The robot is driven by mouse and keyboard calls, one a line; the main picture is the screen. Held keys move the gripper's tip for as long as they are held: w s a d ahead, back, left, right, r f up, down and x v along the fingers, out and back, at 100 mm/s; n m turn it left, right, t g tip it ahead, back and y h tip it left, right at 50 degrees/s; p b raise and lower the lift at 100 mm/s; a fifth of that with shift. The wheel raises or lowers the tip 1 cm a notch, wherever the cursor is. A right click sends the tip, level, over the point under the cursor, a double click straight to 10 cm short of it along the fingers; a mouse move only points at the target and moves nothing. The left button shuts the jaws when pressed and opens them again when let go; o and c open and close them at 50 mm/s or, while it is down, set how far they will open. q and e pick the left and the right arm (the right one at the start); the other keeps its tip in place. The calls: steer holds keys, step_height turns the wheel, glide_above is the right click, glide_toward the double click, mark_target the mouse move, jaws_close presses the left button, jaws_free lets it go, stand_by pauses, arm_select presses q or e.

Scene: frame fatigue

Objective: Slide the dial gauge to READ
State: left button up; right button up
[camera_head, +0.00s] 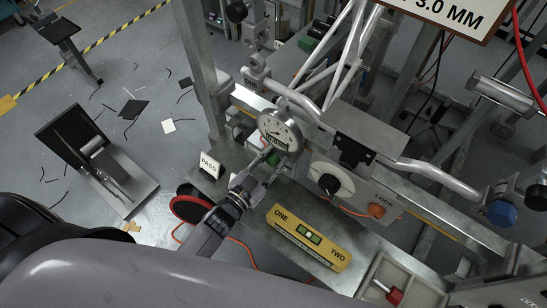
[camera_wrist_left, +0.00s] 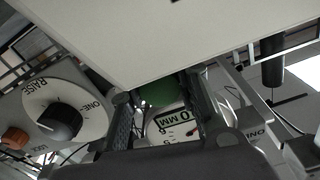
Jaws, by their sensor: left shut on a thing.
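The dial gauge (camera_head: 280,133), a round white face in a grey rim, sits at a metal rail in the middle of the head view. A green knob (camera_head: 272,158) shows just below it. My left gripper (camera_head: 266,162) reaches up to the knob from below. In the left wrist view, the two fingers (camera_wrist_left: 163,105) are closed on either side of the green knob (camera_wrist_left: 162,92), with part of the gauge face (camera_wrist_left: 172,128) behind. I cannot make out a READ mark. My right gripper is not in view.
A white dial with a black knob (camera_head: 329,184) and an orange LOCK button (camera_head: 376,211) stand right of the gauge. A yellow ONE/TWO block (camera_head: 308,238) lies in front. A PASS tag (camera_head: 209,165) stands left. White frame tubes (camera_head: 340,55) rise behind. A pale panel (camera_wrist_left: 150,35) fills the wrist view's top.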

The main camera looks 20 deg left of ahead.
arm_select(q)
jaws_close()
steer(key=shift+a, duration=0.1)
steer(key=w+a, duration=0.3)
steer(key=a, duration=0.6)
steer(key=shift+w, duration=0.2)
steer(key=shift+a, duration=0.1)
steer(key=o, duration=1.1)
jaws_free()
steer(key=shift+a, duration=0.1)
steer(key=shift+c, duration=0.2)
steer(key=v, duration=1.2)
